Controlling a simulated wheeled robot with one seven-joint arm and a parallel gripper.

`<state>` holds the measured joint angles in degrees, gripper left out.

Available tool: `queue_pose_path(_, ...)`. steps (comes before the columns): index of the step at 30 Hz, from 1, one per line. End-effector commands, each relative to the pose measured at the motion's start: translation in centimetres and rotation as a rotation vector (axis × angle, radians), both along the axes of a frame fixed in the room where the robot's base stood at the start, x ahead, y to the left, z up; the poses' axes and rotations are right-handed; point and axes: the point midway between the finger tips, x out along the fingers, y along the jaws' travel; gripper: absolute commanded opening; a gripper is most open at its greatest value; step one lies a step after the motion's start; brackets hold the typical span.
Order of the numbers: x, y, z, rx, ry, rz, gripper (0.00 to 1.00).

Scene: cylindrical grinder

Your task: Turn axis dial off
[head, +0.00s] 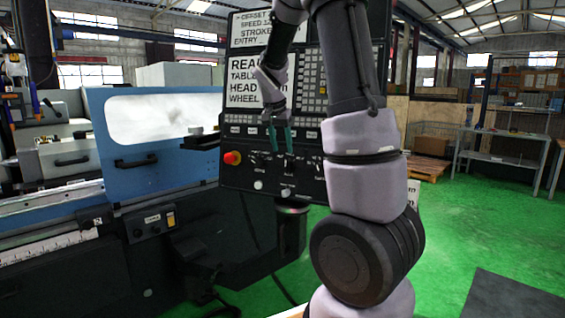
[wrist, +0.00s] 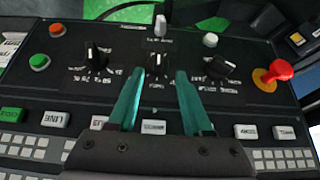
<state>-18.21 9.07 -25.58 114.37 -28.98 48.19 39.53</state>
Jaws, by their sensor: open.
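The control panel (head: 240,180) of the grinder carries a row of black dials with white pointer marks. In the wrist view I see a left dial (wrist: 97,56), a middle dial (wrist: 157,60) and a right dial (wrist: 218,68). Their labels are too small to read, so I cannot tell which one is the axis dial. My gripper (head: 281,151) is open and empty, with teal fingers pointing down at the panel. In the wrist view its fingertips (wrist: 160,76) lie either side of the middle dial's position, just short of it; contact cannot be told.
A red emergency stop (wrist: 274,73) on a yellow base sits beside the dials. Pale knobs (wrist: 160,24) stand beyond the dial row. Green and red buttons (wrist: 39,61) are at the panel's other end. The blue machine door (head: 150,135) stands left; green floor (head: 480,220) is open at right.

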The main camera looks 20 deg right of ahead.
Motion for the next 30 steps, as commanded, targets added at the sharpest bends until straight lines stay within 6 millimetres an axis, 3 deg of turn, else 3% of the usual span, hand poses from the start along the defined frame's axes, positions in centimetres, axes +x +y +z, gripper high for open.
queue_pose_path(3, 0.5, -0.8, -2.3, -0.001, 0.004, -0.003, 0.50)
queue_pose_path(9, 1.3, -1.6, -5.1, 0.000, 0.003, -0.002, 0.50)
queue_pose_path(15, 1.7, -1.9, -6.2, 0.001, 0.001, 0.000, 0.50)
queue_pose_path(23, 1.7, -1.9, -6.3, 0.001, 0.000, 0.000, 0.50)
queue_pose_path(27, 1.7, -1.9, -6.2, 0.001, -0.001, 0.000, 0.00)
queue_pose_path(30, 1.7, -1.9, -6.2, 0.001, -0.001, 0.000, 0.00)
